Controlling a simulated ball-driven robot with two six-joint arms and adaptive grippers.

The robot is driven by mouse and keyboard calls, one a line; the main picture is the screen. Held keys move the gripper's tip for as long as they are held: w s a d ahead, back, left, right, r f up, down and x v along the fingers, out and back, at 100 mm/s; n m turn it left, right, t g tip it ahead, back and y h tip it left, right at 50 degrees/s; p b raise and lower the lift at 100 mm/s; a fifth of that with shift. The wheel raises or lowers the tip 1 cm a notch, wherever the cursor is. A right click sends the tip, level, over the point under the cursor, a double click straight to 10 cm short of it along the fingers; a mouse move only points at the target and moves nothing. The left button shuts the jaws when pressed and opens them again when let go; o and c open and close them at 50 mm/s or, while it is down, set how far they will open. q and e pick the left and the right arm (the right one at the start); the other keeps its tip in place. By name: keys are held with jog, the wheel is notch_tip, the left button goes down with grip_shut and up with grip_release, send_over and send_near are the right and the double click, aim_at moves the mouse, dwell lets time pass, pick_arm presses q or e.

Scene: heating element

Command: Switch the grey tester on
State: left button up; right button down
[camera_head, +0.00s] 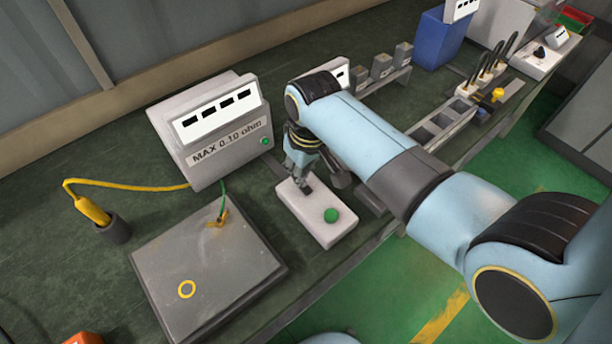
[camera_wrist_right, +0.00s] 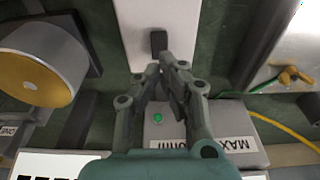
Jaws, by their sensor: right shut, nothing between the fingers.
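The grey tester (camera_head: 228,172) stands at the back of the bench, marked "MAX 0.10 ohm". Its white display (camera_head: 218,113) shows dark dashes, and a small green light (camera_head: 265,141) is on its front. In front of it lies a pale box (camera_head: 300,207) with a green button (camera_head: 331,215). My right gripper (camera_head: 306,183) is shut and empty, low over the far end of that box. In the right wrist view its fingertips (camera_wrist_right: 165,68) are close to a black switch lever (camera_wrist_right: 157,42) on the box; I cannot tell whether they touch. My left gripper is not in view.
A grey metal plate (camera_head: 205,265) with a yellow ring lies left of the pale box. A yellow-handled probe (camera_head: 92,210) stands in a dark holder, on a yellow cable. Slotted racks (camera_head: 440,125) and a blue bin (camera_head: 440,38) are at the right.

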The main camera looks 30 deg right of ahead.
jog(key=shift+f+b, duration=0.65)
jog(key=shift+f, duration=0.4)
dwell(0.4)
notch_tip(320, 180, up, 3)
jog(key=p, duration=0.3)
jog(key=shift+f, duration=0.1)
jog(key=shift+r, duration=2.1)
